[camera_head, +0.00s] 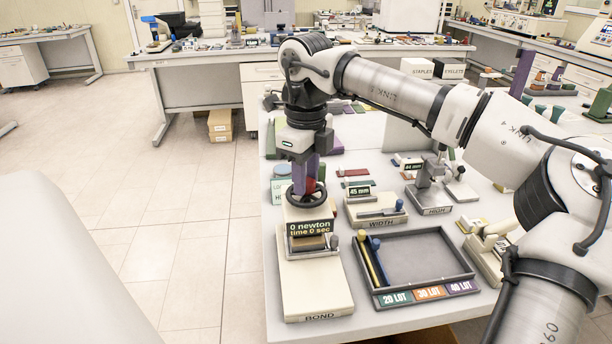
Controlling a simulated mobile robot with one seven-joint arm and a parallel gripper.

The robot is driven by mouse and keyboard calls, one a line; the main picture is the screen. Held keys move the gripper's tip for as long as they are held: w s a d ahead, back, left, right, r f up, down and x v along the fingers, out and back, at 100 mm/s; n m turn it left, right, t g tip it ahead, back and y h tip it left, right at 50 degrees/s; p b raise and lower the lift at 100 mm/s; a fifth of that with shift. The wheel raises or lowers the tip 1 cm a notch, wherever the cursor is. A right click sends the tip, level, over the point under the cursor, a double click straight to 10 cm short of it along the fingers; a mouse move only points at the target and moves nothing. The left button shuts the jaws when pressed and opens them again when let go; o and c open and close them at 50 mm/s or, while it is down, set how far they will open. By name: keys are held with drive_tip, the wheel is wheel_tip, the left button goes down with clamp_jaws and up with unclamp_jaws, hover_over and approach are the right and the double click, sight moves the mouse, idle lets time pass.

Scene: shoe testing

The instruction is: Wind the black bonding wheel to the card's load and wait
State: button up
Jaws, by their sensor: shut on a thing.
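The bonding press (316,287), marked BOND, stands at the near left edge of the bench. Its black wheel (291,200) lies flat on top of the press. My gripper (306,184) points straight down at the wheel's middle and is shut on it; the fingers partly hide the hub. The press display (310,228) reads 0 newton and time 0 sec. A brown piece (308,243) sits under the display. A pale green card (280,190) stands behind the press at left; its lettering is partly hidden and I cannot read a load.
A dark tray (415,258) with lot labels and a yellow and a blue rod stands right of the press. My arm spans the right side. Open floor lies left of the bench.

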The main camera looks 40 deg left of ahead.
drive_tip(key=shift+m, duration=0.9)
drive_tip(key=o, duration=1)
drive_tip(key=shift+r, duration=0.15)
wheel_tip(320, 180, up, 14)
drive_tip(key=shift+f+b, duration=0.2)
drive_tip(key=shift+b, duration=0.1)
